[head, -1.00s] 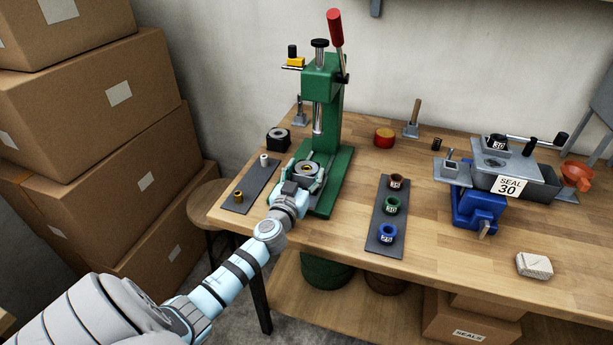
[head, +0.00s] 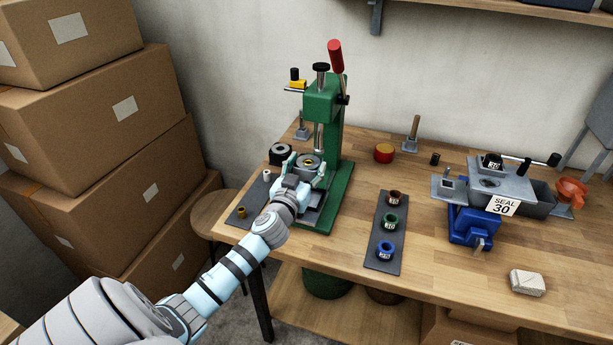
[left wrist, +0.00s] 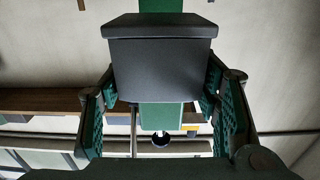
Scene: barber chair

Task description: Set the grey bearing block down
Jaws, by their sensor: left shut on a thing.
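The grey bearing block (head: 311,160) is between the fingers of my left gripper (head: 305,172), in front of the green press's column. A dark ring with a brass-coloured centre shows on its top. In the left wrist view the block (left wrist: 162,70) is a dark grey body with a wider lip, and the teal finger pads (left wrist: 160,105) are on both its sides. It appears held above the press base. The green arbor press (head: 340,188) stands upright with its red-knobbed lever up. The block's underside is hidden in the head view. My right gripper is not in view.
A black block (head: 281,152) stands left of the press. A dark plate (head: 252,203) holds small bushings. Right of the press, another plate (head: 384,258) holds brown, green and blue seals. A blue vise (head: 470,228) and grey fixture stand farther right. Bare wood (head: 355,235) lies between press and seals.

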